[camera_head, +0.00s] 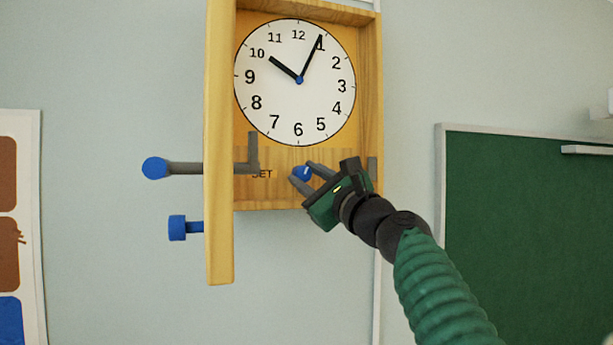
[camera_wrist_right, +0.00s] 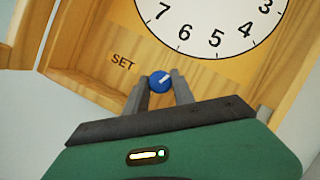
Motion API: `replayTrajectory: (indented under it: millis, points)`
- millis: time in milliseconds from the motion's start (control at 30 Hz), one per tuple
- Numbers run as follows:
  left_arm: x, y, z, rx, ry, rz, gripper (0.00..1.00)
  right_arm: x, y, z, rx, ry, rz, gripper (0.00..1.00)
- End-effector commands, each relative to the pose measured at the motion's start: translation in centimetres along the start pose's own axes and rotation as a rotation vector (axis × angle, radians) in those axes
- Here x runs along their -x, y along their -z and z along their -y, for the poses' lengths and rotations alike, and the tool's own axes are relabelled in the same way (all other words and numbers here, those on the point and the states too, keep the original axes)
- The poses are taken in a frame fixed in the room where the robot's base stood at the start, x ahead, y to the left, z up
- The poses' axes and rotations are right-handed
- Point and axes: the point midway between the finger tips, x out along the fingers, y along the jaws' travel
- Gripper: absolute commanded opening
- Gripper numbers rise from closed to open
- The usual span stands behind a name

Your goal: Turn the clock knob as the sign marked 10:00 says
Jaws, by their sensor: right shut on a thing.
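The clock (camera_head: 270,110) has a white face in a wooden case on the wall. In the head view its short hand points near 10 and its long hand near 1. The blue knob (camera_head: 303,173) with a white mark sits below the face, right of the word SET. My right gripper (camera_head: 301,172) is shut on the knob; the wrist view shows the knob (camera_wrist_right: 160,81) between its two grey fingers. My left gripper is not in view. No sign marked 10:00 shows in these frames.
A wooden door panel (camera_head: 219,140) stands open at the case's left, with a grey latch arm and blue handle (camera_head: 155,168) and a second blue knob (camera_head: 178,228). A green board (camera_head: 530,220) hangs at right. A poster (camera_head: 20,200) hangs at left.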

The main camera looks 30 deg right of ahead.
Motion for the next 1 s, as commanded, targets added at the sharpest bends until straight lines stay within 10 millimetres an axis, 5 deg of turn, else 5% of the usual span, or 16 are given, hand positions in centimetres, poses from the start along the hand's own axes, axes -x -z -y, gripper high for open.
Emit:
replayTrajectory:
  millis: [500,1000]
  points:
    - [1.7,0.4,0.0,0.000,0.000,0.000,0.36,-0.1,0.3,0.1,0.339,-0.145,0.005,0.00]
    - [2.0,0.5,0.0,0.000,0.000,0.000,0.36,-0.1,0.4,0.0,0.414,-0.178,0.007,0.00]
